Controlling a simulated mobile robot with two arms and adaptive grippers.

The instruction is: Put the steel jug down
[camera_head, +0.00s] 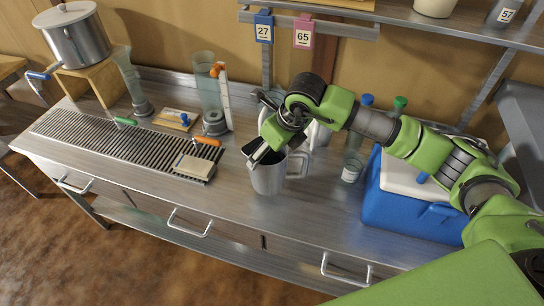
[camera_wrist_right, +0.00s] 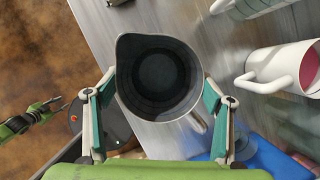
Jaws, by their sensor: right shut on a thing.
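The steel jug (camera_head: 268,180) is upright at the front middle of the worktop, its handle to the right. In the right wrist view I look down into the dark inside of the jug (camera_wrist_right: 155,80), its spout toward the upper left. My right gripper (camera_head: 262,153) is shut on the jug near its rim, one finger on each side. I cannot tell whether the base touches the worktop. What seems to be my left gripper (camera_wrist_right: 48,108) shows small at the left of the right wrist view, its jaws unclear.
A slatted drain strip (camera_head: 125,142) with a pale block (camera_head: 194,167) lies to the left. A blue cool box (camera_head: 405,205) stands to the right. A white jug with pink inside (camera_wrist_right: 285,70) is near the held jug. Clear glassware (camera_head: 207,95) stands behind left.

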